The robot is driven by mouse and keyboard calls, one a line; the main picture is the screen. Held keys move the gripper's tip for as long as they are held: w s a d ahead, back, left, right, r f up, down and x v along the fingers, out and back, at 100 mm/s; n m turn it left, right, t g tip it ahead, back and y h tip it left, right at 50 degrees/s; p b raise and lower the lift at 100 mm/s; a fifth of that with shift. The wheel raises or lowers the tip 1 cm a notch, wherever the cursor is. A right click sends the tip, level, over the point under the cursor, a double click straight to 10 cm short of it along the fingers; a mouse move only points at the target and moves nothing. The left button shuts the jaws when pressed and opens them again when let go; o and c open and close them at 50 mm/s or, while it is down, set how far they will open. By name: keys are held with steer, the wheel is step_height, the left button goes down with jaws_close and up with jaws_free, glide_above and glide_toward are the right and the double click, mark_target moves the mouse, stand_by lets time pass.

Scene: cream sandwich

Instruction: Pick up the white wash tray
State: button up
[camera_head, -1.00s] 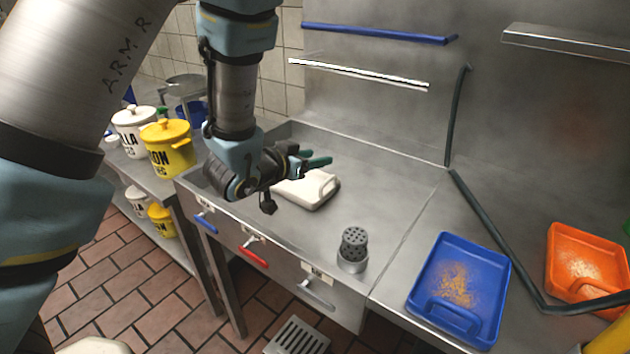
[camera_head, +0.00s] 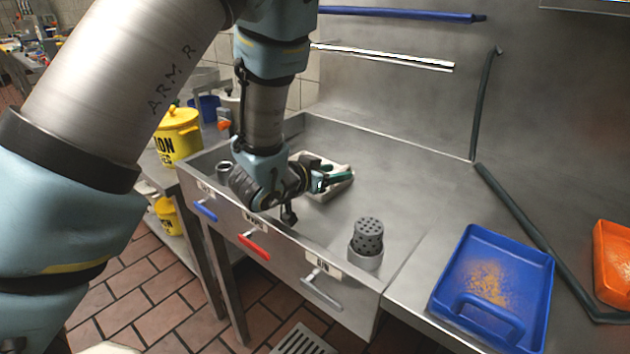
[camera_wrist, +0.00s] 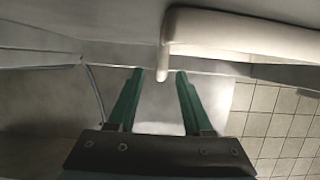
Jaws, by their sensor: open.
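The white wash tray (camera_head: 332,194) lies in the steel sink basin, partly hidden behind my gripper in the head view. In the wrist view the tray (camera_wrist: 235,38) is a pale, blurred shape at the upper right, with a narrow part of its edge reaching down between the line of the fingertips. My gripper (camera_head: 338,177) has green fingers and points right, in front of and over the tray. In the wrist view my gripper (camera_wrist: 158,76) has its fingers spread with nothing clasped between them. Whether a finger touches the tray cannot be told.
A grey perforated shaker (camera_head: 367,238) stands near the basin's front edge. A blue tray (camera_head: 538,310) with brown crumbs and an orange tray (camera_head: 612,262) are on the right counter. Yellow pots (camera_head: 178,140) stand on the left shelf. The basin floor right of my gripper is clear.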

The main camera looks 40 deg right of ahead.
mark_target(348, 167)
steer(key=shift+p+x, duration=0.85)
steer(key=shift+x, duration=2.3)
steer(key=shift+c, duration=0.3)
jaws_close()
